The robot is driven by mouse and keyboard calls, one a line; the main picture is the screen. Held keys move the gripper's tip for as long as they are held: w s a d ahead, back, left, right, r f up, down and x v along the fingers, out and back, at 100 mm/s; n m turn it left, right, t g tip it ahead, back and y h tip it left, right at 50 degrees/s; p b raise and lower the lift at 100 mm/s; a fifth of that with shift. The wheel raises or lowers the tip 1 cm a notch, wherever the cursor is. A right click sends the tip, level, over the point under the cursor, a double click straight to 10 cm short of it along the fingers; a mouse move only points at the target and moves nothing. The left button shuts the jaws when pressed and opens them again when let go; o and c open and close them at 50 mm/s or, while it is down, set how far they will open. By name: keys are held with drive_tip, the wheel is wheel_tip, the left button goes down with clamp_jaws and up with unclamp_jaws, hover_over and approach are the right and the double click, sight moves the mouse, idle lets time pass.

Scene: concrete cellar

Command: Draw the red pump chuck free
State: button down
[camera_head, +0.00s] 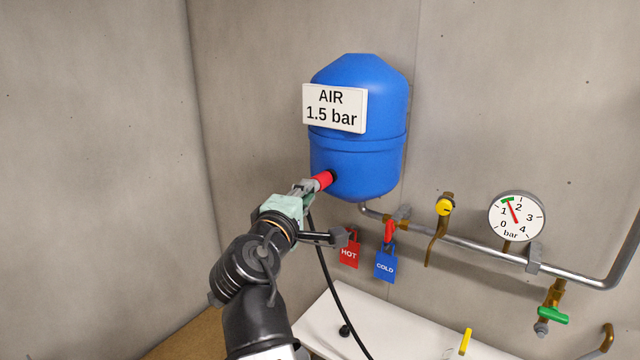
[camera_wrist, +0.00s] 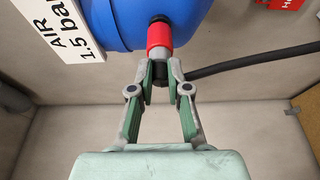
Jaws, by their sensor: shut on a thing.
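The red pump chuck (camera_head: 323,180) sits at the lower left of the blue tank (camera_head: 362,160). In the wrist view the red chuck (camera_wrist: 159,38) points at a black fitting (camera_wrist: 160,18) on the tank and appears to touch it. My gripper (camera_head: 308,187) is shut on the grey rear part of the chuck, as the wrist view shows (camera_wrist: 160,72). A black hose (camera_wrist: 240,63) leaves the chuck's rear to the right. My fingers hide part of the chuck's rear end.
A sign (camera_head: 334,108) reads "AIR 1.5 bar". A pipe (camera_head: 470,245) with valves and a gauge (camera_head: 516,217) runs right. Red HOT (camera_head: 349,253) and blue COLD (camera_head: 385,263) tags hang near my wrist. A white surface (camera_head: 400,325) lies below. The wall left is bare.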

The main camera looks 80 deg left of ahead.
drive_tip(key=shift+s+d, duration=0.65)
drive_tip(key=shift+d, duration=0.15)
drive_tip(key=shift+s+d, duration=0.1)
drive_tip(key=s+d, duration=0.2)
drive_tip(key=shift+s+d+b, duration=0.2)
drive_tip(key=shift+d+b, duration=0.1)
drive_tip(key=shift+d, duration=0.1)
idle(0.5)
